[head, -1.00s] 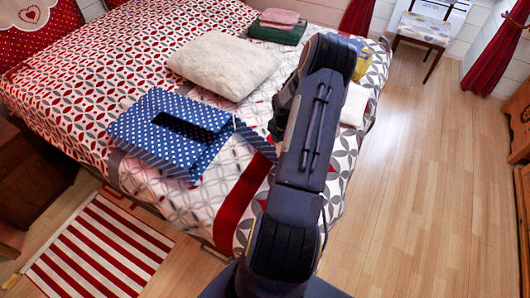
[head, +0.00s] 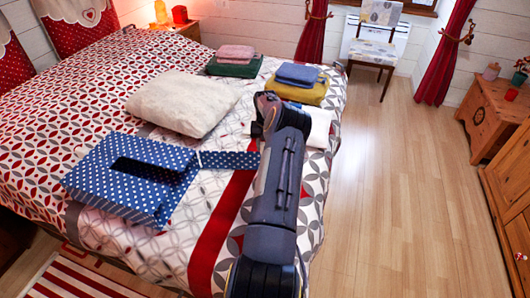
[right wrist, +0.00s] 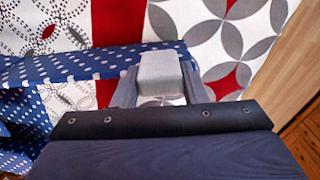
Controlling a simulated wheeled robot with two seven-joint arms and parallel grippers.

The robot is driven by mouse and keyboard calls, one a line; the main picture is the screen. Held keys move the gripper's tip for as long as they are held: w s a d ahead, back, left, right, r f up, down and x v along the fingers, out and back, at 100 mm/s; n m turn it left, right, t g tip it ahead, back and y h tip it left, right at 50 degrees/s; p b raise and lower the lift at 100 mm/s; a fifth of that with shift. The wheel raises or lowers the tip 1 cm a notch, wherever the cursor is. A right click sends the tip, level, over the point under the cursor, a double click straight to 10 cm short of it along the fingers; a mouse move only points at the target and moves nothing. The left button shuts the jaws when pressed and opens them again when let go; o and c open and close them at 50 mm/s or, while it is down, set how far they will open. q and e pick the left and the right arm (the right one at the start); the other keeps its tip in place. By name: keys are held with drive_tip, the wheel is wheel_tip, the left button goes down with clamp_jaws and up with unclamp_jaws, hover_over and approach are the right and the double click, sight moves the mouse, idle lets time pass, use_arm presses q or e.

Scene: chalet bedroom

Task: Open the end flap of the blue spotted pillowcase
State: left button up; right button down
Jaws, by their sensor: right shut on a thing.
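The blue spotted pillowcase (head: 95,165) lies on the bed, with a dark rectangular opening in its top face. Its end flap (head: 228,160) stretches out to the right as a narrow blue strip, across the red stripe, to my right arm. In the right wrist view the flap (right wrist: 75,66) runs from the left to my right gripper (right wrist: 160,72). That gripper is shut on the flap's end, just above the bedspread. In the head view my right arm hides the gripper. My left gripper is in neither view.
A cream cushion (head: 183,103) lies behind the pillowcase. Folded cloths in green (head: 235,68) and yellow (head: 298,92) sit farther back on the bed, and a white cloth (head: 318,125) lies beside my arm. The wooden floor (head: 385,200) is clear on the right.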

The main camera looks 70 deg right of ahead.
drive_tip(key=shift+w+d, duration=0.15)
drive_tip(key=c, duration=0.8)
unclamp_jaws()
drive_tip(key=shift+c, duration=0.2)
wheel_tip(320, 180, up, 8)
drive_tip(key=shift+f+b, duration=0.1)
drive_tip(key=shift+b, duration=0.25)
